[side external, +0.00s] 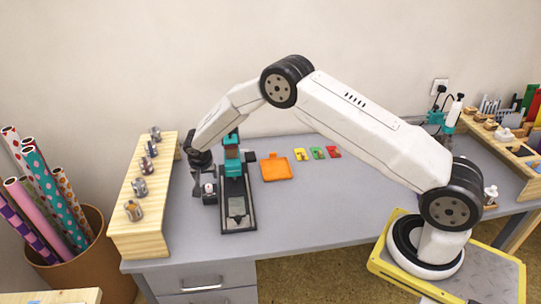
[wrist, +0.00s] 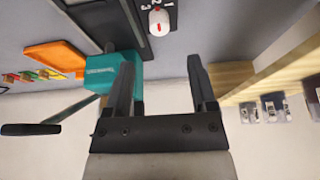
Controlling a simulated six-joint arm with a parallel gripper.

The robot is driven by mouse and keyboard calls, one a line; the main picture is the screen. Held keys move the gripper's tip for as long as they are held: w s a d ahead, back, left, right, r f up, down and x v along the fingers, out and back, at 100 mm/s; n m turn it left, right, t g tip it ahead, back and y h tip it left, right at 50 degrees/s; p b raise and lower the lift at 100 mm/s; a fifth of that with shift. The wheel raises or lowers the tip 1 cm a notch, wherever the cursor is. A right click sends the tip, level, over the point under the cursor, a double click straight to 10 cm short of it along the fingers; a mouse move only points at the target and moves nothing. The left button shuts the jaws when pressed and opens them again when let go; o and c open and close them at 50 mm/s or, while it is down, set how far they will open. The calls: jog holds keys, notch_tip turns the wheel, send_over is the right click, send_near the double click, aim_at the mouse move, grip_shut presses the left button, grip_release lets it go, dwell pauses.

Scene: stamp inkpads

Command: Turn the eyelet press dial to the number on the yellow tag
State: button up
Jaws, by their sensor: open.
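The teal eyelet press (side external: 232,160) stands on a dark base on the desk; its teal body (wrist: 104,66) also shows in the wrist view. The white dial (wrist: 159,20) sits on a black panel with white numerals beside it, and has a red mark. In the side view the dial (side external: 209,188) is small beside the press. My gripper (wrist: 161,58) is open and empty, its two fingers apart and short of the dial in the wrist picture. In the side view my gripper (side external: 197,174) is close by the dial. The yellow tag (side external: 300,154) lies at the back; its number is too small to read.
A green tag (side external: 317,153) and a red tag (side external: 333,152) lie beside the yellow one. An orange tray (side external: 276,172) is right of the press. A wooden rack (side external: 130,215) with several metal pieces stands left. The press's black lever handle (wrist: 30,129) sticks out. The desk's middle is clear.

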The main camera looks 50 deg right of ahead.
aim_at(208, 186)
jog(key=shift+f, duration=0.1)
jog(key=shift+x, duration=3.8)
grip_shut()
